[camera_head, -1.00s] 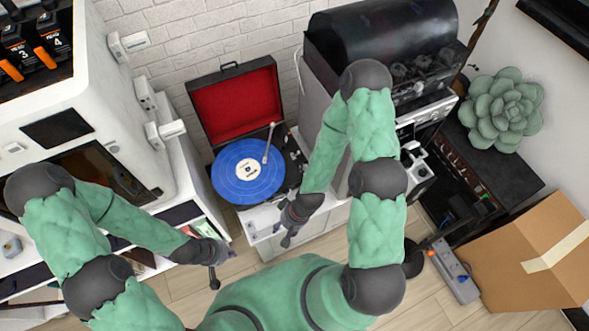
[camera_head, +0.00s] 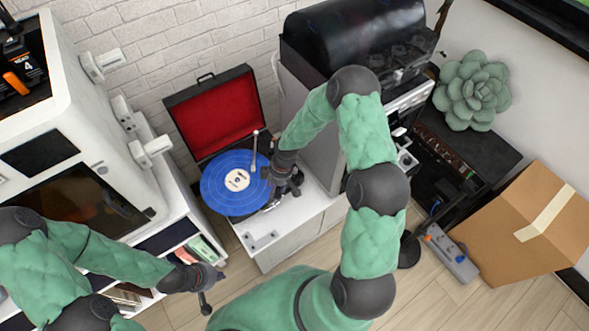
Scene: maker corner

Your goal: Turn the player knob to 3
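The record player is an open case with a red-lined lid (camera_head: 217,112) and a blue record (camera_head: 228,194) on its platter. Its tonearm (camera_head: 254,153) shows at the record's right edge. My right gripper (camera_head: 283,186) is over the player's right side, beside the record, and covers that part. The player's knob is hidden or too small to make out, so I cannot tell whether I touch it. I cannot see whether the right fingers are open or shut. My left gripper (camera_head: 206,293) hangs low at the lower left, away from the player; its finger state is unclear.
A white cabinet (camera_head: 265,241) carries the player. A large white machine (camera_head: 101,133) stands at the left, and a dark-hooded machine (camera_head: 345,48) stands right of the player. A cardboard box (camera_head: 523,232) sits on the floor at the right. A succulent (camera_head: 471,91) is behind it.

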